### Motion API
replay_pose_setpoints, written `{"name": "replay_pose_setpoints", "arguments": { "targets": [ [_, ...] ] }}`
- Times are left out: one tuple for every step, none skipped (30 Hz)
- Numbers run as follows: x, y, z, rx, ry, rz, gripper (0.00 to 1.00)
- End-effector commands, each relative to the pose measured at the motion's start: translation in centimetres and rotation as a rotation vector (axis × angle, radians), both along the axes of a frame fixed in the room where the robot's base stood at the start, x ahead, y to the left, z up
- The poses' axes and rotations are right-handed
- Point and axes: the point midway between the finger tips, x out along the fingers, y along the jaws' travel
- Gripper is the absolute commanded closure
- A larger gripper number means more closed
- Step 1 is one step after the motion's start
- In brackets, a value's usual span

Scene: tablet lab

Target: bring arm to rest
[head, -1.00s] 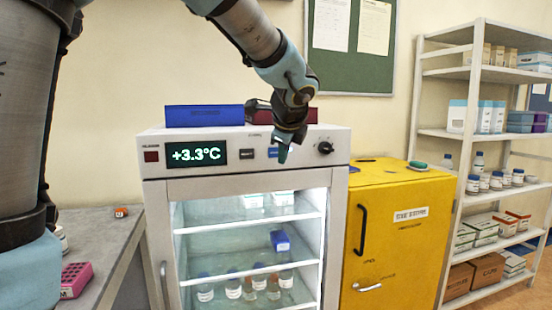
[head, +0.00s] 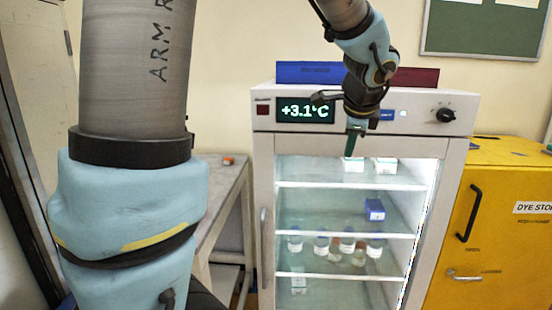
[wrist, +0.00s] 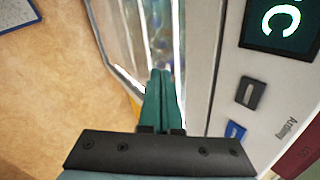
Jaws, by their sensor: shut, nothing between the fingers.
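My gripper (head: 351,150) hangs in front of the upper part of the fridge, just below its control panel, fingers pointing down. In the wrist view its green fingers (wrist: 162,88) are together with nothing between them. My arm reaches in from the top of the head view, and a large link of mine fills the left side.
The white glass-door fridge (head: 262,165) has a display (head: 306,111) reading +3.1°C, with bottles and boxes on lit shelves. A blue binder (head: 308,73) and a dark red one (head: 415,78) lie on top. A yellow cabinet (head: 500,240) stands right, a grey bench (head: 222,190) left.

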Motion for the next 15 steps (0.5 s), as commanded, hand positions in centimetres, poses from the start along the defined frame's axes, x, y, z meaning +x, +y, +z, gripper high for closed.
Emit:
{"name": "replay_pose_setpoints", "arguments": {
  "targets": [
    [0.3, 3.7, -2.1, -0.046, 0.064, 0.149, 1.00],
    [0.1, 5.5, -3.3, -0.081, 0.101, 0.240, 1.00],
    [-0.2, 8.1, -4.8, -0.128, 0.149, 0.368, 1.00],
    [-0.6, 9.9, -5.9, -0.165, 0.184, 0.467, 1.00],
    [-1.1, 11.7, -7.0, -0.202, 0.216, 0.568, 1.00],
    [-1.9, 14.0, -8.3, -0.250, 0.255, 0.704, 1.00],
    [-2.5, 15.6, -9.3, -0.286, 0.282, 0.806, 1.00],
    [-3.2, 17.1, -10.1, -0.322, 0.307, 0.905, 1.00],
    [-4.2, 18.9, -11.2, -0.365, 0.335, 1.034, 1.00],
    [-5.0, 20.1, -11.9, -0.398, 0.353, 1.126, 1.00],
    [-5.7, 21.2, -12.5, -0.427, 0.369, 1.212, 1.00],
    [-6.6, 22.4, -13.3, -0.463, 0.385, 1.317, 1.00],
    [-7.3, 23.1, -13.8, -0.487, 0.396, 1.390, 1.00],
    [-7.8, 23.8, -14.1, -0.509, 0.403, 1.453, 1.00],
    [-8.5, 24.5, -14.6, -0.534, 0.413, 1.525, 1.00]
  ]
}}
